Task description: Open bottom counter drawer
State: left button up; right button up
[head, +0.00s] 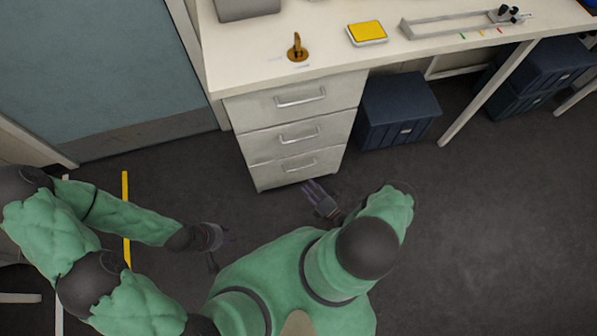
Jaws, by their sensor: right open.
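The white counter drawer unit (295,128) stands under the counter in the head view, with three drawers and metal bar handles. My left gripper (228,238) is further left and nearer to me, above the floor and away from the drawers. Its fingers are too dark and small to read.
The counter top (330,52) holds a brass-coloured object (297,48), a yellow-topped box (367,33) and a grey rack (465,24). Dark blue bins (398,110) stand right of the drawers. A blue door (95,75) is at left.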

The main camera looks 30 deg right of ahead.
aim_at(299, 169)
jog(key=shift+m+t+h, duration=0.4)
jog(key=shift+m+h, duration=0.2)
jog(key=shift+h, duration=0.2)
jog(key=x, duration=0.3)
jog(key=d+x, duration=0.1)
jog(key=x, duration=0.5)
jog(key=shift+w+d+r, duration=0.1)
jog(key=shift+w+d, duration=0.1)
jog(key=shift+w, duration=0.25)
grip_shut()
